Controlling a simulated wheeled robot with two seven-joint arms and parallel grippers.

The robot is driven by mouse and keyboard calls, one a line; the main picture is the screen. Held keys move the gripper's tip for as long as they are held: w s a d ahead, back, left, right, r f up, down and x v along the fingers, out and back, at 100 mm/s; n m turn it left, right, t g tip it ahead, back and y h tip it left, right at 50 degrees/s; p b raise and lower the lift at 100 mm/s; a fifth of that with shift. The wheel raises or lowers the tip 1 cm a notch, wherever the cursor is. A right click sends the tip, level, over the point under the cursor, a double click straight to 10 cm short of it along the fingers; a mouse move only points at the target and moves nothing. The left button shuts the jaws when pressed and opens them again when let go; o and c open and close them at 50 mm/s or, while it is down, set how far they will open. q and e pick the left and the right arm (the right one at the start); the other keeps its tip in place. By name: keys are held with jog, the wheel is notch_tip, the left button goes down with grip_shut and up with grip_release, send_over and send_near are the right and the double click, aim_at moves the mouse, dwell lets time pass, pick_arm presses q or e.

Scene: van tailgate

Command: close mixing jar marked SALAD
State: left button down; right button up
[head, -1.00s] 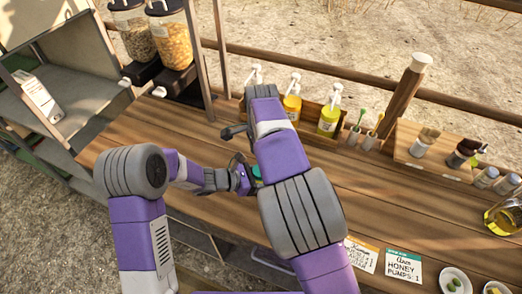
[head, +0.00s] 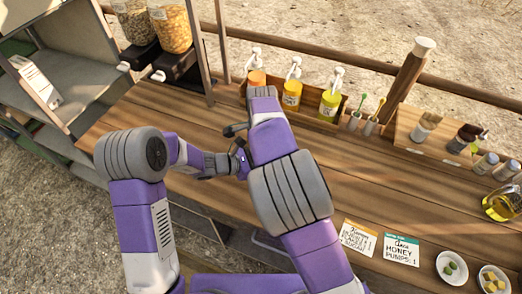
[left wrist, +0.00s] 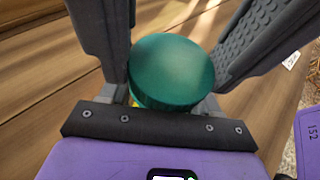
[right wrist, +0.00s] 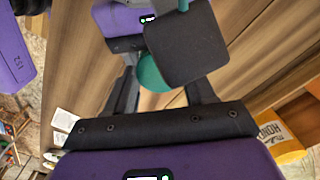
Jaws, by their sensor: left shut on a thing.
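The jar shows as a round green lid (left wrist: 172,70) between my left gripper's two fingers (left wrist: 178,85), with a little yellow below its rim. My left gripper is shut on this jar, low over the counter. The lid also shows in the right wrist view (right wrist: 151,73), partly covered by a dark grey block. My right gripper (right wrist: 163,95) has its fingers apart, with the lid beyond them. In the head view my left gripper (head: 240,160) reaches in from the left, and my right arm hides the jar. No SALAD marking is readable.
Pump bottles (head: 291,96) stand in a wooden rack at the back of the counter (head: 215,125). Order cards (head: 401,250) and small bowls (head: 452,267) are at the front right. An oil jug (head: 501,204) is at the right edge. Grain dispensers (head: 170,25) hang at the back left.

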pick_arm(q)
jog(key=shift+f, duration=0.1)
pick_arm(e)
jog(key=shift+c, duration=1.4)
jog(key=m, duration=0.3)
jog(key=o, duration=1.2)
jog(key=shift+c, duration=0.2)
jog(key=shift+r, duration=2.25)
jog(key=o, duration=0.4)
